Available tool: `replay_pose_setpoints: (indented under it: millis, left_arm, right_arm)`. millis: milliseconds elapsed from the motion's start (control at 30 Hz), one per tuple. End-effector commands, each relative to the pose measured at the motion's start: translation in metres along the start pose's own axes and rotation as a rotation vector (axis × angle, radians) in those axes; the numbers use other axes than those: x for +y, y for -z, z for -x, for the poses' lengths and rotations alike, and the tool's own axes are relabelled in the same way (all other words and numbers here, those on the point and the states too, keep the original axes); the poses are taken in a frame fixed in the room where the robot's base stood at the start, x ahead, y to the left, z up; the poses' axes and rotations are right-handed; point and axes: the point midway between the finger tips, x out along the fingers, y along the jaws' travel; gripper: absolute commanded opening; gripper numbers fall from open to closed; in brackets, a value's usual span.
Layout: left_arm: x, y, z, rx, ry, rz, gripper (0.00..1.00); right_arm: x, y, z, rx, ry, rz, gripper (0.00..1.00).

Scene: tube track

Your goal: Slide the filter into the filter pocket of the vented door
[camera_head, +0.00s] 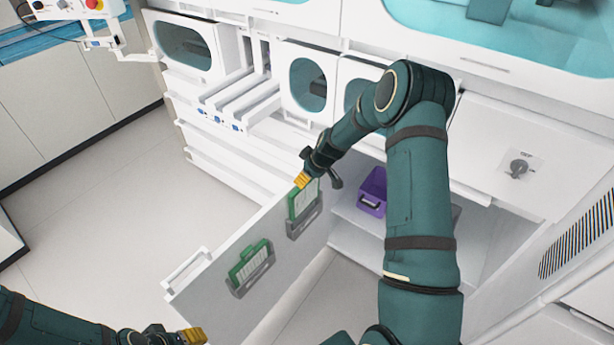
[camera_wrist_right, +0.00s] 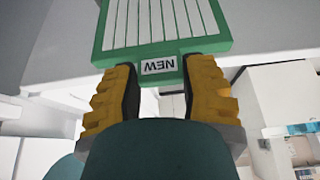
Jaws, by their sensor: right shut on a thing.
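The open door (camera_head: 215,287) is a pale panel with two dark grey pockets on its face. My right gripper (camera_head: 303,182) is shut on a filter (camera_head: 303,202) at its top tab; the filter has a green frame and white pleats. In the right wrist view its tab reads "NEW" between my yellow fingers (camera_wrist_right: 162,88). The filter's lower part is at the upper pocket (camera_head: 304,226); I cannot tell how deep it sits. Another green filter (camera_head: 249,264) sits in the lower pocket (camera_head: 252,279).
A purple bin (camera_head: 372,192) stands on the cabinet shelf behind the door. Pulled-out white trays (camera_head: 245,98) and round-cornered windows (camera_head: 307,84) are above. The floor (camera_head: 105,210) left of the door is clear. My right arm covers part of the cabinet.

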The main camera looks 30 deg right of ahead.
Motion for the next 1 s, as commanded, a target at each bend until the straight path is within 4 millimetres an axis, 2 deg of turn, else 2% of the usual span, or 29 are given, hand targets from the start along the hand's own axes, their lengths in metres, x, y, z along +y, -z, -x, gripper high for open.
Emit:
replay_pose_setpoints:
  millis: [1000]
  left_arm:
    - [0.0,0.0,0.0,0.0,0.0,0.0,0.47]
  right_arm:
    - [0.0,-0.006,-0.012,0.0,0.0,0.0,0.08]
